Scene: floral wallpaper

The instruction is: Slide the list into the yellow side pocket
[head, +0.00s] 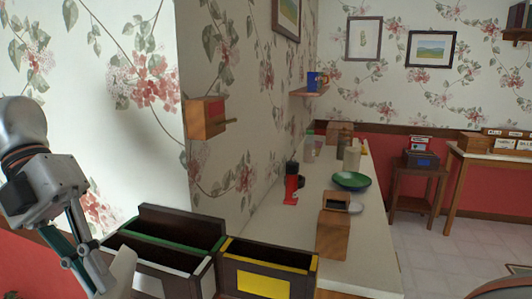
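The yellow side pocket (232,266) is a dark wooden box with a yellow rim and a yellow front label, at the bottom centre of the head view. It joins a dark box with green and white edges (205,268) on its left. My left gripper (108,279) is at the lower left, pointing down in front of that left box and apart from the yellow pocket. A pale flat piece (123,272) shows beside its fingers. It may be the list, but I cannot tell whether the fingers grip it. The fingertips are not clear. My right gripper is not in view.
A long white counter (270,236) runs behind the boxes, with a red and black item (291,187), a wooden box (333,236) and a green bowl (351,180). A small wooden box (205,118) juts from the wall above. Open floor lies to the right.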

